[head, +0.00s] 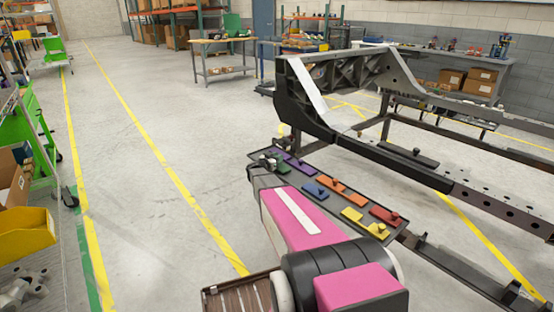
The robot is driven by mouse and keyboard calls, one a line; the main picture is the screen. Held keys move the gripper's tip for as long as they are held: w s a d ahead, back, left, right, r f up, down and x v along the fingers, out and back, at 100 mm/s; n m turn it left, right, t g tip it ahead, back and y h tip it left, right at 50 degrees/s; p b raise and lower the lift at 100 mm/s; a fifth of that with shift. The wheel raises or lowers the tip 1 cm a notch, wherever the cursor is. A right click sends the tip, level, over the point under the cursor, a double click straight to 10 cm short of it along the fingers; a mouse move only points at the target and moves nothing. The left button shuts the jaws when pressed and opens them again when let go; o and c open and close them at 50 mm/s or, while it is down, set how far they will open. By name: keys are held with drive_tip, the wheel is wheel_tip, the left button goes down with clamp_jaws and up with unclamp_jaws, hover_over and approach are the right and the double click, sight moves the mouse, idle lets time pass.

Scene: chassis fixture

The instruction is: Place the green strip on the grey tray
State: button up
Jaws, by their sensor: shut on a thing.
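The green strip (283,167) shows as a small dark green patch at the left end of the dark grey tray (335,184). My gripper (269,160) is at that same end, small in view and partly hidden by my pink and white arm. The jaws are shut on the green strip, though their contact with it is not clear. I cannot tell whether the strip touches the tray or is held just above it.
The tray also bears purple (300,165), blue (315,190), orange (350,197), yellow (352,214) and red (386,215) pieces, several with knobs. The black chassis frame (400,165) stands behind and right. Open floor (150,180) lies left, with a yellow bin (25,232) beyond.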

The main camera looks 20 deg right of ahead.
drive_tip(key=shift+f, duration=0.25)
drive_tip(key=o, duration=1)
